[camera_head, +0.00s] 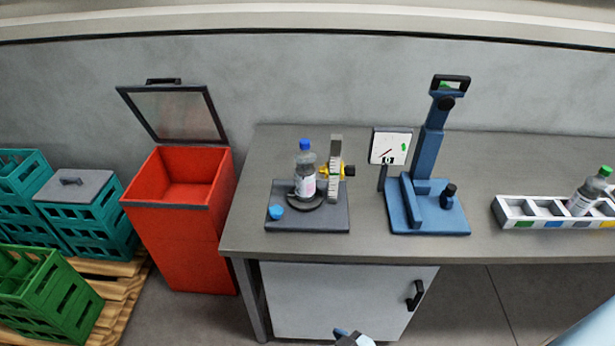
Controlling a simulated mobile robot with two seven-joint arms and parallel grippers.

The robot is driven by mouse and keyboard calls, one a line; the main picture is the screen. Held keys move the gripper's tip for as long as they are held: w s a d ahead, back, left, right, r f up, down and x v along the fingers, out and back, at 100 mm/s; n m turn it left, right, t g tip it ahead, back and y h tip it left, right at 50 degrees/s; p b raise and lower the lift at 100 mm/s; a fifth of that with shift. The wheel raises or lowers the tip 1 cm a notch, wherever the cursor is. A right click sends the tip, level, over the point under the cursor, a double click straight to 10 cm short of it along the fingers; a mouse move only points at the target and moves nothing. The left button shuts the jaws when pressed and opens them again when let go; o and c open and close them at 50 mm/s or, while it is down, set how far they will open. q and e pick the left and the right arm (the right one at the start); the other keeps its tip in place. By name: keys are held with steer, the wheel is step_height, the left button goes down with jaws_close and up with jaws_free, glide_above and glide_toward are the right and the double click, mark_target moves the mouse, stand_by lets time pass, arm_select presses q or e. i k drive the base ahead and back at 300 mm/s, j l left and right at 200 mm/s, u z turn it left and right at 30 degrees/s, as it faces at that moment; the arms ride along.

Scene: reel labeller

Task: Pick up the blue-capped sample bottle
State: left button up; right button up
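The blue-capped sample bottle (305,172) stands upright on a round black disc of a dark grey fixture (314,219) on the bench. It is clear with a white label. A grey upright post with a yellow part stands close on its right. A small part of what looks like my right gripper (350,339) shows at the bottom edge, well below and apart from the bottle. Its fingers are too cut off to tell whether they are open. My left gripper is not in view.
A blue knob (276,212) sits on the fixture's front left. A blue press stand (428,190) and a small dial panel (390,147) stand to the right. A white rack (541,212) holds a green-capped bottle (587,192). A red open-lidded bin (180,215) and crates (50,292) stand left.

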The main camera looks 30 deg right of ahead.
mark_target(305, 170)
steer(key=i+j+z, duration=0.1)
steer(key=z, duration=0.5)
steer(key=i+j+z, duration=0.2)
steer(key=j, duration=0.15)
steer(key=j+z, duration=0.2)
steer(key=i+j+z, duration=0.2)
steer(key=j, duration=0.25)
steer(key=k, duration=0.1)
